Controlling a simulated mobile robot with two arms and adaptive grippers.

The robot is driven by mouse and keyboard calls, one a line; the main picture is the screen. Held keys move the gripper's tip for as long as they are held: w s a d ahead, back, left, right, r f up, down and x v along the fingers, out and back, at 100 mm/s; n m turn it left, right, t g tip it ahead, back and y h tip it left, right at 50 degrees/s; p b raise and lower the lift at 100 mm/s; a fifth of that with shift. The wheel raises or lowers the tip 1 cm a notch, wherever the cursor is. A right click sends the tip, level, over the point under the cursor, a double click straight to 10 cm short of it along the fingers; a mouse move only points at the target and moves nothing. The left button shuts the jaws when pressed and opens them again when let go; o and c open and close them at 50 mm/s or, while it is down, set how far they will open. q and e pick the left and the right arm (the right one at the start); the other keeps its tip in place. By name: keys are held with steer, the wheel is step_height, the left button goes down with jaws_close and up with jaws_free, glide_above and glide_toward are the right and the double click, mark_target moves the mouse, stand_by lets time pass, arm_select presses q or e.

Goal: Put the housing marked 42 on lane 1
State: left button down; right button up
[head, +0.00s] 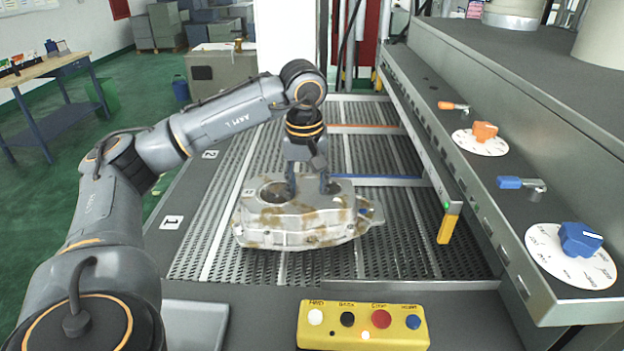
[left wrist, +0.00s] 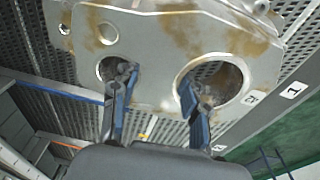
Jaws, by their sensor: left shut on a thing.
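The housing (head: 300,232), a grey aluminium casting with brown stains, is over the near part of the slotted metal bed, beside the lane plate reading 1 (head: 171,222). My left gripper (head: 310,187) is above it, shut on it. In the left wrist view its blue-padded fingers (left wrist: 155,105) reach into two round holes of the housing (left wrist: 150,40), with the wall between them. A small mark there, seemingly 42 (left wrist: 254,97), is on the housing by the larger hole. I cannot tell whether the housing touches the bed. My right gripper is out of view.
A blue strip (head: 385,181) and an orange strip (head: 365,130) cross the bed. A plate reading 2 (head: 209,154) is farther back. A yellow button box (head: 362,325) stands in front. A grey machine ledge with dials (head: 530,215) and a yellow-tipped post (head: 448,228) bound the right.

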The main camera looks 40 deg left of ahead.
mark_target(306, 190)
arm_select(q)
steer(key=shift+w+a+f, duration=0.25)
steer(key=shift+a+f, duration=0.05)
step_height(306, 190, down, 3)
steer(key=shift+a+f+p, duration=0.15)
steer(key=shift+p, duration=0.9)
steer(key=c, duration=0.7)
jaws_free()
steer(key=shift+f, duration=0.1)
